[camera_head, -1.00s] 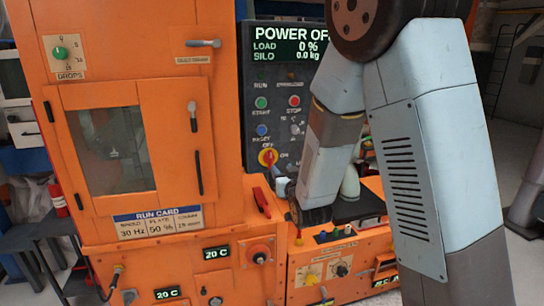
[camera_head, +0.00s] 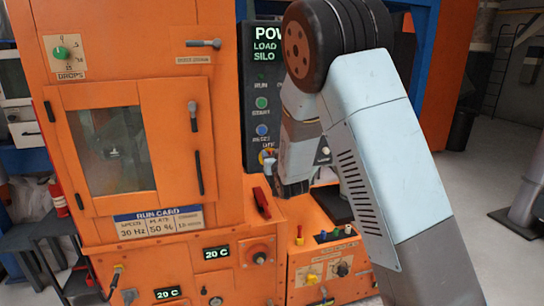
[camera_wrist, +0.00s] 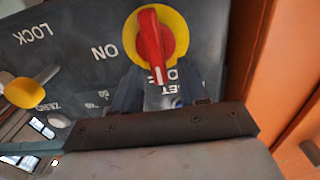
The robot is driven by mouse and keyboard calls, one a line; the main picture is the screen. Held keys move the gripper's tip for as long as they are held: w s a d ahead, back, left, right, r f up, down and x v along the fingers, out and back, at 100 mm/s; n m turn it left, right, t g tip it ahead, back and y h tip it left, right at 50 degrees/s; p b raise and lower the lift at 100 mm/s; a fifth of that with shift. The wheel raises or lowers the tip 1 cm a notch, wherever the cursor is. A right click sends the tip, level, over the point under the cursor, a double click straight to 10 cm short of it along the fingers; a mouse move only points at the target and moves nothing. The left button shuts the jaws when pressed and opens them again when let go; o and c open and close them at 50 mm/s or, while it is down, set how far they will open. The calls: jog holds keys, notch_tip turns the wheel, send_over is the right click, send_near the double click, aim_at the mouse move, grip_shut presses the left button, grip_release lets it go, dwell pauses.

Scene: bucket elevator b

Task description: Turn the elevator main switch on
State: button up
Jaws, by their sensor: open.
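The main switch is a red handle (camera_wrist: 153,45) on a yellow disc (camera_wrist: 181,27) on the dark control panel (camera_wrist: 75,30). The wrist view shows it upside down. The handle's white-marked end lies by the partly covered OFF label; the ON label is to its left. In the head view, only part of the yellow disc (camera_head: 264,157) shows beside my arm. My gripper (camera_wrist: 163,88) is open, its dark fingers just below the handle in the wrist view, with the handle's marked end reaching toward the gap. Contact cannot be told.
An orange cabinet (camera_head: 140,235) with a window stands left of the panel. A red lever (camera_head: 261,202) and a small console with coloured buttons (camera_head: 335,235) lie below. An orange wall (camera_wrist: 285,60) is close at right in the wrist view. A yellow part (camera_wrist: 28,91) shows at left.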

jog(key=shift+w, duration=0.15)
grip_shut()
dwell(0.4)
